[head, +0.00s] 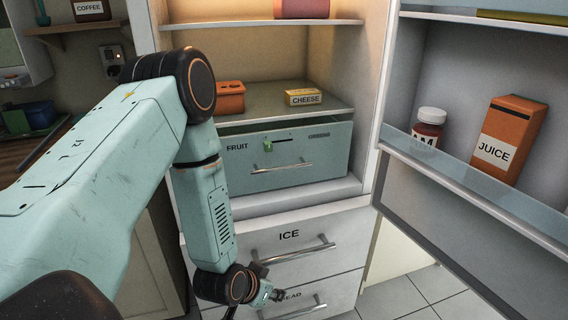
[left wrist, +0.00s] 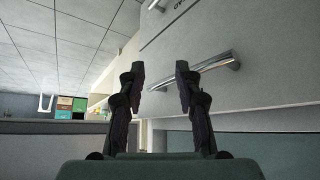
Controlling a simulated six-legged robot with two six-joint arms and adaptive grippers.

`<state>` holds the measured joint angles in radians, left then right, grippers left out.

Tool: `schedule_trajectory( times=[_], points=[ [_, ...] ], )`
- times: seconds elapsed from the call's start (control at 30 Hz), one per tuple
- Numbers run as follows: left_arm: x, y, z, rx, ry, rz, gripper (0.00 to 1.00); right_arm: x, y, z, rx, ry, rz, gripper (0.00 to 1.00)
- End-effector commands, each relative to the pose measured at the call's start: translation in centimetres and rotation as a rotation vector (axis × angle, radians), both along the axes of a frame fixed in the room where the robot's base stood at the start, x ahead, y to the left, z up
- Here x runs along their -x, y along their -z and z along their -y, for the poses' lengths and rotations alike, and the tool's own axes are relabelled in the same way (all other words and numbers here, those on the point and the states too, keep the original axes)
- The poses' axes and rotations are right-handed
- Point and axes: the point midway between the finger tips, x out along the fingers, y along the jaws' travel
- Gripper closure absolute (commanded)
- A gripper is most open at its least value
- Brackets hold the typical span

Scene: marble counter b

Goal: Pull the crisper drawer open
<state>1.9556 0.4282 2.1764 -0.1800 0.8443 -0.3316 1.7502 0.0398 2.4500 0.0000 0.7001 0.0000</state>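The crisper drawer (head: 240,180) is a grey-green box front low in the open fridge, marked FRUIT at left, with a second small label at right too small to read surely. It has a metal bar handle (head: 282,168) and a slot with a small green slider (head: 267,146) at its left part. My left gripper (head: 272,284) is well below it, in front of the lower drawers. In the left wrist view its two fingers (left wrist: 160,76) are apart with nothing between them. A bar handle (left wrist: 205,68) shows beyond the fingers; I cannot tell whose. My right gripper is out of view.
Below are the ICE drawer (head: 325,228) and another drawer (head: 338,290), both with bar handles. The open fridge door (head: 430,190) stands at right, holding a JUICE carton (head: 508,135) and a jar (head: 428,130). A CHEESE box (head: 303,97) and an orange container (head: 230,100) sit above the crisper.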

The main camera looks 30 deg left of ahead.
Motion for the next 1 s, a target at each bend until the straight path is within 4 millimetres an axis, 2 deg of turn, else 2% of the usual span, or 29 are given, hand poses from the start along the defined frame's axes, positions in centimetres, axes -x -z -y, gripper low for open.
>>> schedule_trajectory(
  times=[0.03,0.1,0.2,0.33,0.43,0.6,0.83,1.0],
  points=[
    [-3.2,-2.3,-1.8,-0.060,0.040,0.103,0.66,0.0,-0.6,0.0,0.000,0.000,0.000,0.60],
    [-6.8,-4.9,-4.0,-0.175,0.120,0.230,0.66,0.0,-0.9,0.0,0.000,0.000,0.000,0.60],
    [-10.8,-8.6,-7.0,-0.370,0.226,0.382,0.66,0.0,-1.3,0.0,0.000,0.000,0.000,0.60],
    [-14.3,-12.8,-10.2,-0.658,0.354,0.527,0.66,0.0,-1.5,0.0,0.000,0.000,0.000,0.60],
    [-16.0,-15.0,-11.5,-0.879,0.454,0.595,0.66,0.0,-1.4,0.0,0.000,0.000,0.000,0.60],
    [-17.1,-17.1,-11.6,-1.153,0.589,0.639,0.66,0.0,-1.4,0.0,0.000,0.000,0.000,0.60],
    [-17.5,-17.3,-11.6,-1.264,0.648,0.625,0.66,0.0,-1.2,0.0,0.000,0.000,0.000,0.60],
    [-19.6,-16.9,-11.7,-1.268,0.651,0.626,0.66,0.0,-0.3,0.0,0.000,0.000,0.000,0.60]
  ],
)
